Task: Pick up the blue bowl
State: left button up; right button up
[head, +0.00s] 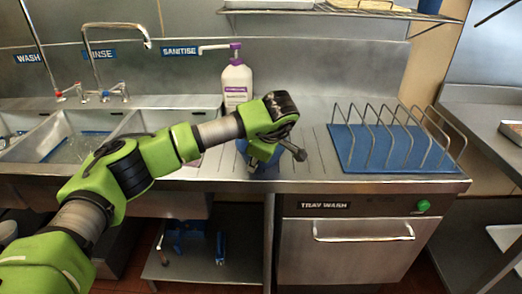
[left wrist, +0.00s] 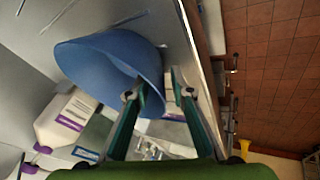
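The blue bowl (left wrist: 105,56) lies in the left wrist view, tilted in that picture, near the counter's front edge. In the head view only bits of the bowl (head: 242,146) show behind my left gripper (head: 268,156), which hides most of it. In the left wrist view my left gripper (left wrist: 159,83) has its two fingers apart, with the bowl's near rim side between them. One finger overlaps the bowl and the other is just outside it. I cannot tell whether either finger touches it. My right gripper is not in view.
A white sanitiser bottle with a purple pump (head: 236,82) stands behind the bowl. A wire rack on a blue mat (head: 355,158) is to the right. Sinks (head: 75,135) with taps lie to the left. The steel counter (head: 318,178) drops off at its front edge.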

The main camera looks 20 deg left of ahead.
pick_arm(q)
jog(key=shift+f, duration=0.15)
grip_shut()
